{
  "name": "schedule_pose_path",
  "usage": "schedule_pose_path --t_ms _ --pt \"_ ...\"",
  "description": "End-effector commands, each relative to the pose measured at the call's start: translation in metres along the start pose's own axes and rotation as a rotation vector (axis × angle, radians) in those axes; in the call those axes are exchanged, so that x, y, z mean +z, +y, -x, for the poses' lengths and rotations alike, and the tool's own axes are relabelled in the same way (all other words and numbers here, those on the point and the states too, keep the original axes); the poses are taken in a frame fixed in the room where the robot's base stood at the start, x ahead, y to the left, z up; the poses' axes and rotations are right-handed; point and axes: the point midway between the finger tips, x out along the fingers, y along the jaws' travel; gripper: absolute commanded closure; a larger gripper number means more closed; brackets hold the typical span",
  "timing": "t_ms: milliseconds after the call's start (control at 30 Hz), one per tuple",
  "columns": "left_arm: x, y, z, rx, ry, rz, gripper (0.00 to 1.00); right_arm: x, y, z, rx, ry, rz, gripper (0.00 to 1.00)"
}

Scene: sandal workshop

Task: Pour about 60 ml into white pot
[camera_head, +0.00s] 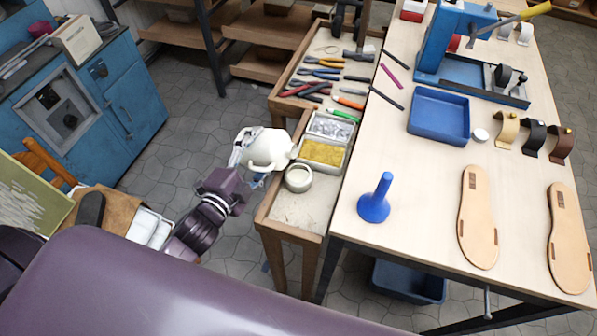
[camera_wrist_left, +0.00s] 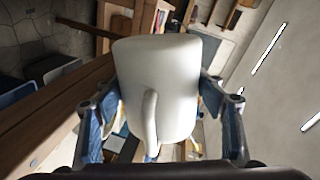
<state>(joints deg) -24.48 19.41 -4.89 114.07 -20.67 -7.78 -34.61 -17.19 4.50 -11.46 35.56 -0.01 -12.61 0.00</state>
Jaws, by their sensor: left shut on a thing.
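A white jug (camera_head: 265,148) with a handle is held by my left gripper (camera_head: 250,167) above the left edge of the side table. It looks tilted, with its spout side to the right. In the left wrist view the jug (camera_wrist_left: 160,75) fills the middle, with a finger on each side of it. The white pot (camera_head: 298,178) is a small round open pot on the side table, just right of and below the jug. I cannot see a stream or the level inside either one. My right gripper is out of view.
Behind the pot is a tray with a yellow compartment (camera_head: 322,152). Pliers and other tools lie farther back. The workbench (camera_head: 420,190) at right carries a blue funnel-shaped thing (camera_head: 375,199), a blue tray (camera_head: 439,116) and sandal soles (camera_head: 478,217).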

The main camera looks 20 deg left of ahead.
Motion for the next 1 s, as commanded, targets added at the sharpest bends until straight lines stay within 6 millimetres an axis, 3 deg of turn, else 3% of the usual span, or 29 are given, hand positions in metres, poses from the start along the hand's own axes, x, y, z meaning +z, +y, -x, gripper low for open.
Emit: schedule_pose_path --t_ms 467,767,1000 --pt "-0.003 -0.005 0.000 -0.002 0.010 0.055 0.70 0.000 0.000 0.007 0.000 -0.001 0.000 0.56" --pt "-0.018 -0.007 0.001 0.001 0.083 0.482 0.70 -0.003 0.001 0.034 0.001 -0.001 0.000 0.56" --pt "-0.010 0.001 -0.001 0.003 0.148 0.849 0.70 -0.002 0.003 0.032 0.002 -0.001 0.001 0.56"
